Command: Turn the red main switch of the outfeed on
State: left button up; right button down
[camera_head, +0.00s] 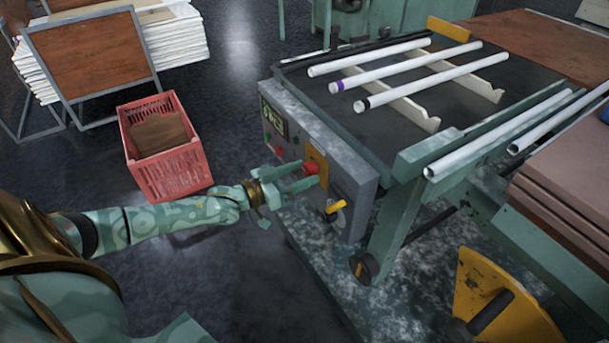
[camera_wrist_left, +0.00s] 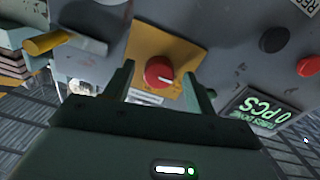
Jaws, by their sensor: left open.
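The red main switch (camera_head: 311,167) is a round knob on a yellow plate (camera_head: 318,163) on the front of the grey control box (camera_head: 352,178). In the left wrist view the red knob (camera_wrist_left: 159,73) shows a pale pointer mark on its face, and the yellow plate (camera_wrist_left: 184,100) lies around it. My left gripper (camera_head: 303,176) is open at the box front. Its fingers, also in the left wrist view (camera_wrist_left: 163,84), stand on either side of the knob with gaps visible; I cannot tell how deep they reach. My right gripper is not in view.
A display (camera_wrist_left: 262,109) and black and red buttons (camera_wrist_left: 273,39) sit beside the plate. A yellow-handled lever (camera_head: 336,207) projects nearby. White tubes (camera_head: 420,70) lie on the table above. A red crate (camera_head: 165,165) stands on the floor at left.

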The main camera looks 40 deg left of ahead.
pick_arm(q)
jog(key=shift+w+d, duration=0.2)
jog(key=shift+w, duration=0.2)
jog(key=c, duration=1)
